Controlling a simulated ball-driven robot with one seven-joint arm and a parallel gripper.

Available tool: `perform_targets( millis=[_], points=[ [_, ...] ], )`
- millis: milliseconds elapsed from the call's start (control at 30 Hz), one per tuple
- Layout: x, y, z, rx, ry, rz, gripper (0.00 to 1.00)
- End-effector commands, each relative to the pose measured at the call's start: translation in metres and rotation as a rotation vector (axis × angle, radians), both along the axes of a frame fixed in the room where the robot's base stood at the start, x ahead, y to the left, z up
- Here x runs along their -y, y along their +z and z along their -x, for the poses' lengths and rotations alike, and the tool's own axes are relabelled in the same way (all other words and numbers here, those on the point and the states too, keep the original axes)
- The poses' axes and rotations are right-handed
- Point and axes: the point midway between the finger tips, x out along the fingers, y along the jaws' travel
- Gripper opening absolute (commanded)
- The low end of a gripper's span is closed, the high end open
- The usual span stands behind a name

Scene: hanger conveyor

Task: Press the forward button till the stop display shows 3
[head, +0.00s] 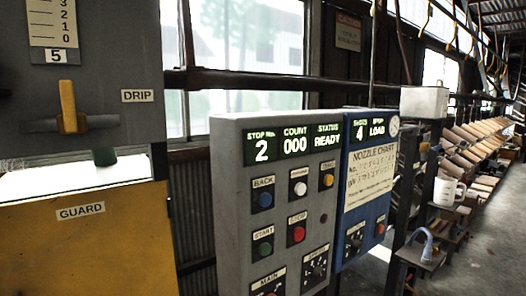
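The grey control panel (228,235) stands in the middle of the head view. Its stop display (262,151), labelled STOP No., shows 2. The count display (295,145) shows 000 and the status display (327,140) shows READY. Below are a blue button (265,200) marked BACK, a white button (300,188) and a yellow button (327,180). The labels over the white and yellow buttons are too small to read surely; the white one sits just right of BACK. My gripper is not in view.
A blue panel (348,245) with a nozzle chart (370,172) adjoins on the right. A yellow guard (90,245) and a drip lever (70,110) stand at left.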

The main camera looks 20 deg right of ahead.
Motion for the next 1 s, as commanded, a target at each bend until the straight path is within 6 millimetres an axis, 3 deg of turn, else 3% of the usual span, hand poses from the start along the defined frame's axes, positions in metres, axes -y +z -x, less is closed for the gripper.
perform_targets(
  millis=[400,1000],
  points=[
    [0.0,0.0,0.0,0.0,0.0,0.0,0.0],
    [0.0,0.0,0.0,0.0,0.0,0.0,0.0]
  ],
)
